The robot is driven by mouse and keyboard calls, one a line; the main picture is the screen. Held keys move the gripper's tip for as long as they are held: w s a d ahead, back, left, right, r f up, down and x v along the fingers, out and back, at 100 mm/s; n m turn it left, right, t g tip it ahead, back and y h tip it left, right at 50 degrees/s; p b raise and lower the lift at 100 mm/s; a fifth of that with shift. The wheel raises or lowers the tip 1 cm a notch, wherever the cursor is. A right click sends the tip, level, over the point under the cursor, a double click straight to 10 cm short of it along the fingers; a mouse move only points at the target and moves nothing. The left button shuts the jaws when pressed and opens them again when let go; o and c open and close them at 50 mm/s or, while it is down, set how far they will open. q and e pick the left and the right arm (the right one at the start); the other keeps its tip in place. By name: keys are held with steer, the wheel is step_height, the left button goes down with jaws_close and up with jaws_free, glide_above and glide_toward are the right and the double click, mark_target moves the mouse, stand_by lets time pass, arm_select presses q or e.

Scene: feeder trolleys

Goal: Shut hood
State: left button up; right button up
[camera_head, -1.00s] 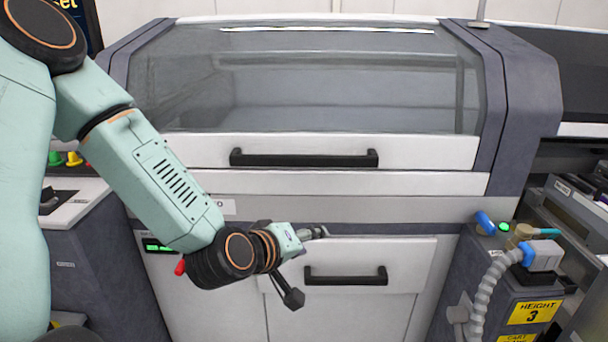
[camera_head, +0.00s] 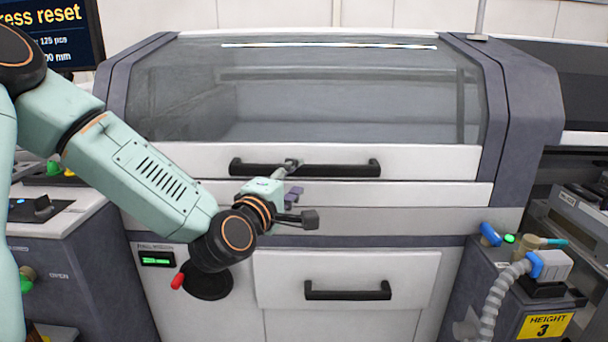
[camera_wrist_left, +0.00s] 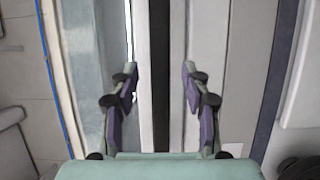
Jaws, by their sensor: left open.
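The hood (camera_head: 320,100) is a clear pane in a grey frame with a white front rail, and its rail sits low, just above a white ledge. I cannot tell whether it is fully down. A long black handle (camera_head: 340,168) runs across the rail. My left gripper (camera_head: 292,179) is open at the left half of this handle. In the left wrist view the handle (camera_wrist_left: 160,120) runs between the two spread fingers of the left gripper (camera_wrist_left: 160,68), and contact cannot be told. My right gripper is not in view.
A white drawer front with a lower black handle (camera_head: 347,291) lies below. A blue-ended hose unit (camera_head: 545,265) and feeder racks stand at the right. A control panel (camera_head: 45,210) and a screen (camera_head: 55,35) are at the left.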

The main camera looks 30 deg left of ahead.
mark_target(303, 172)
arm_select(q)
steer(key=shift+w+a+b, duration=0.2)
steer(key=shift+w+b, duration=0.1)
steer(key=shift+w, duration=1.05)
steer(key=shift+w+a+b, duration=0.2)
steer(key=shift+w+b, duration=0.1)
steer(key=shift+w, duration=1)
jaws_close()
